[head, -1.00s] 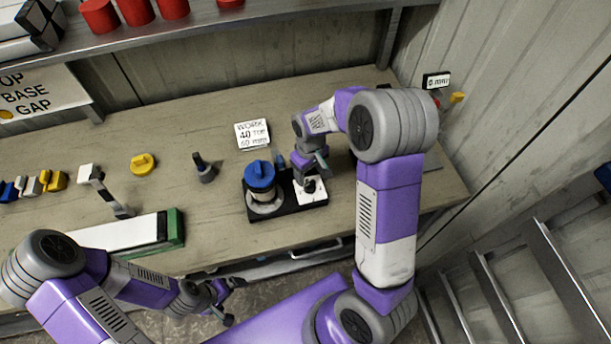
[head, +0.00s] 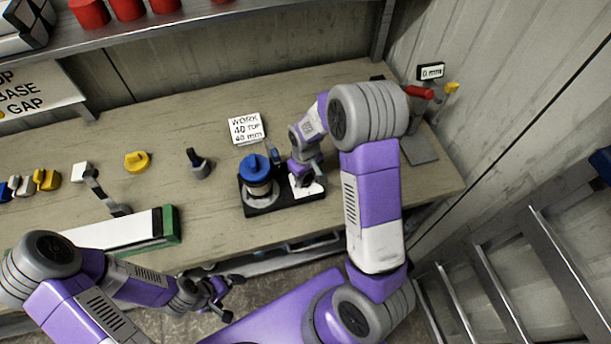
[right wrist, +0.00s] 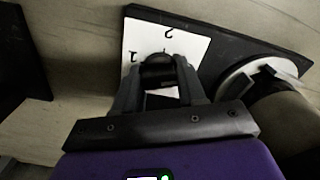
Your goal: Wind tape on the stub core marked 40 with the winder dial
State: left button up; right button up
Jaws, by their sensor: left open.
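A core with a blue cap (head: 256,166) stands upright in the winder (head: 257,209), a black base on the bench; no number is readable on it. The winder's dial plate (head: 318,189) is white, and in the right wrist view the plate (right wrist: 195,48) carries the marks 1 and 2. My right gripper (head: 302,182) is down at the dial. In the right wrist view its fingers (right wrist: 160,72) are on either side of the dark dial knob (right wrist: 157,60); whether they press on it cannot be told. My left gripper (head: 231,298) is open and empty, in front of the bench.
A card (head: 245,129) reads "WORK 40 TOP 40 mm". A gauge with a red handle (head: 418,93) and a display (head: 431,71) reading 0 mm stands at the right. A dark peg (head: 198,163), a yellow cap (head: 137,161) and a white-green block (head: 120,233) lie left.

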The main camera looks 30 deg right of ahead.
jog(key=shift+c, duration=1.3)
jog(key=m, duration=0.4)
jog(key=shift+m, duration=0.4)
jog(key=o, duration=1.1)
jog(key=shift+c, duration=0.2)
jog(key=shift+r, duration=0.1)
notch_tip(320, 180, up, 8)
jog(key=shift+f+p, duration=0.25)
jog(key=shift+p, duration=0.35)
